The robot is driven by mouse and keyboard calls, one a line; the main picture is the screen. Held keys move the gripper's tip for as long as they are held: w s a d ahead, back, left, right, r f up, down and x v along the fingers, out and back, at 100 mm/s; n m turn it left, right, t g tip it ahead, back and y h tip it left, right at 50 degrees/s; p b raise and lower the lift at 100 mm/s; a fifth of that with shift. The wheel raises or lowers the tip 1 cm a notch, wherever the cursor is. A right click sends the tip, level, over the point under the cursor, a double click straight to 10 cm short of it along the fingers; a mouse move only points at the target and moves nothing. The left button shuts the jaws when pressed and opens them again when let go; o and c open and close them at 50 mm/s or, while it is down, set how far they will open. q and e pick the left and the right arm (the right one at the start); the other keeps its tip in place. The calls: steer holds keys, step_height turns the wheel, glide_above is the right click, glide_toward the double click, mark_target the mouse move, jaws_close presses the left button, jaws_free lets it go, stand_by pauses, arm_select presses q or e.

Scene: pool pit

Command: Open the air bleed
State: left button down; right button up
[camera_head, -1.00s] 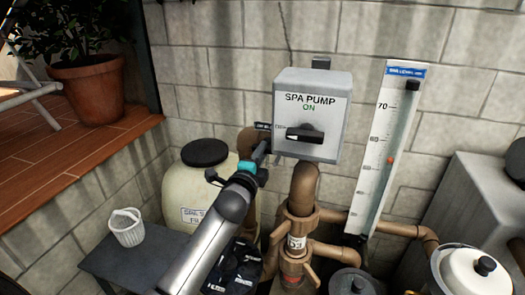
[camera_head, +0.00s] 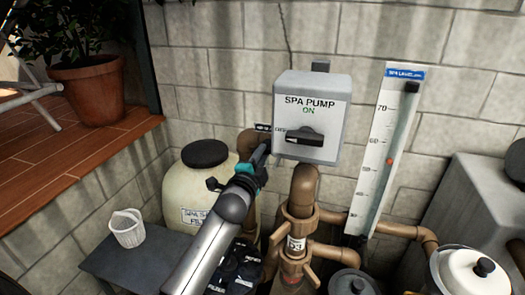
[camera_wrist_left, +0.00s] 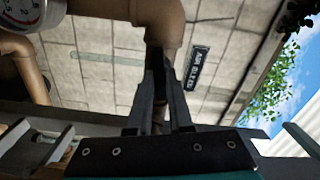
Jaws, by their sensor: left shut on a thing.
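My left gripper (camera_head: 263,151) is at the brown pipework left of the spa pump box, just below a small dark label (camera_head: 263,127). In the left wrist view its two dark fingers (camera_wrist_left: 160,73) are closed together at the end of a brown pipe elbow (camera_wrist_left: 162,22). They are shut on the air bleed, which is mostly hidden by the fingers, so its exact position cannot be read. The label also shows in the wrist view (camera_wrist_left: 197,67), right of the fingers. My right gripper is not in view.
The spa pump box (camera_head: 312,115) reads ON, close to the gripper's right. A cream filter tank (camera_head: 200,185) stands behind the arm. A brown valve (camera_head: 296,225) and a level gauge (camera_head: 385,150) are to the right. A white basket (camera_head: 127,228) sits on a dark table at left.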

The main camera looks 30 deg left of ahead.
arm_select(q)
steer(key=n+p, duration=0.4)
steer(key=n, duration=1.2)
steer(key=c, duration=0.7)
jaws_free()
steer(key=shift+p+v, duration=0.4)
steer(key=shift+v, duration=3.15)
